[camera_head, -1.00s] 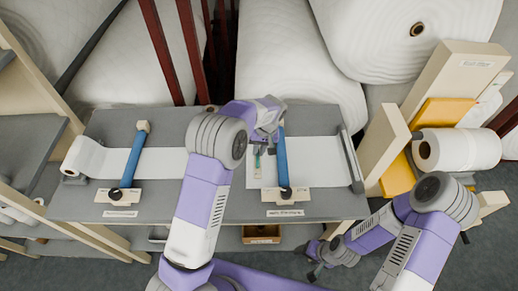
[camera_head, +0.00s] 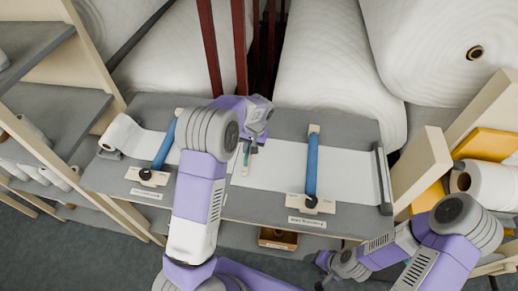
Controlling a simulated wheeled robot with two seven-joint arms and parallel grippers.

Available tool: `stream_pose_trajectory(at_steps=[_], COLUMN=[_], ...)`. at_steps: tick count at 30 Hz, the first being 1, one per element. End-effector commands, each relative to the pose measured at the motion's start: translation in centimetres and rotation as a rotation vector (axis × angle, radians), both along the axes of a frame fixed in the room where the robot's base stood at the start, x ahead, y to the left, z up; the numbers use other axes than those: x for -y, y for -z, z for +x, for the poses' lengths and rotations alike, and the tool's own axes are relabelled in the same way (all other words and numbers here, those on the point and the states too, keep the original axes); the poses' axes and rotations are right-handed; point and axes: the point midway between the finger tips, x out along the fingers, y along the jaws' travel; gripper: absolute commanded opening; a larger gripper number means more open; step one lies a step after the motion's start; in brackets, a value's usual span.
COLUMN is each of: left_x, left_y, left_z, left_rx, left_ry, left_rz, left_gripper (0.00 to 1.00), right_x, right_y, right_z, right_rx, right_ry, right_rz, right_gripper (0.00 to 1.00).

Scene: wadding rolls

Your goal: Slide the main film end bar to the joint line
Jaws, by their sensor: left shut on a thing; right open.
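The main film (camera_head: 270,166) is a white sheet lying flat on the grey table, running left from a grey bar at the right and passing under the right blue bar (camera_head: 311,165). A narrow pale end bar (camera_head: 244,168) with a teal part lies at its left end. My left gripper (camera_head: 249,146) is shut on this bar, though its fingertips are small and partly hidden. A second white film (camera_head: 150,141) comes from a roll at the left under another blue bar (camera_head: 165,145). My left arm hides the gap between the films. My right gripper (camera_head: 322,270) is open and empty, low in front of the table.
The grey table (camera_head: 350,222) carries a label plate (camera_head: 307,222) in front of the right blue bar. Shelves (camera_head: 50,115) stand at the left. Large white wadding rolls (camera_head: 330,80) lie behind the table. A wooden box (camera_head: 277,238) sits below, and a stand with a roll is at the right.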

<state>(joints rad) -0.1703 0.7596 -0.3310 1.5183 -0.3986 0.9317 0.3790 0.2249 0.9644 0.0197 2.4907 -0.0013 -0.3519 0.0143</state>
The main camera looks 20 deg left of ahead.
Motion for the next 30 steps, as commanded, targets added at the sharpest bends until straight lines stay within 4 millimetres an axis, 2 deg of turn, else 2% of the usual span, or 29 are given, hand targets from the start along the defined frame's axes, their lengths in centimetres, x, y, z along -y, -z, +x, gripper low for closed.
stream_pose_trajectory(at_steps=[11, 12, 17, 26, 30], left_x=[-0.7, -0.7, -0.7, -0.4, -0.1], left_y=[-0.1, -0.1, 0.0, -0.2, -1.8], left_z=[-0.1, -0.1, -0.1, 0.0, 0.1], left_rx=[-0.001, -0.001, -0.001, 0.001, 0.004], left_ry=[-0.001, -0.002, -0.002, -0.001, 0.0], left_rz=[0.006, 0.007, 0.005, 0.002, 0.002], left_gripper=[0.0, 0.17, 0.4, 0.4, 0.4], right_x=[0.0, 0.0, 0.0, 0.0, 0.0], right_y=[0.0, 0.0, 0.0, 0.0, -0.1], right_z=[0.0, 0.0, 0.0, 0.0, 0.0], right_rx=[0.0, 0.0, 0.0, 0.0, 0.0], right_ry=[0.0, 0.0, 0.0, 0.0, 0.0], right_rz=[0.0, 0.0, 0.0, 0.0, 0.0], right_gripper=[0.67, 0.67, 0.67, 0.67, 0.67])
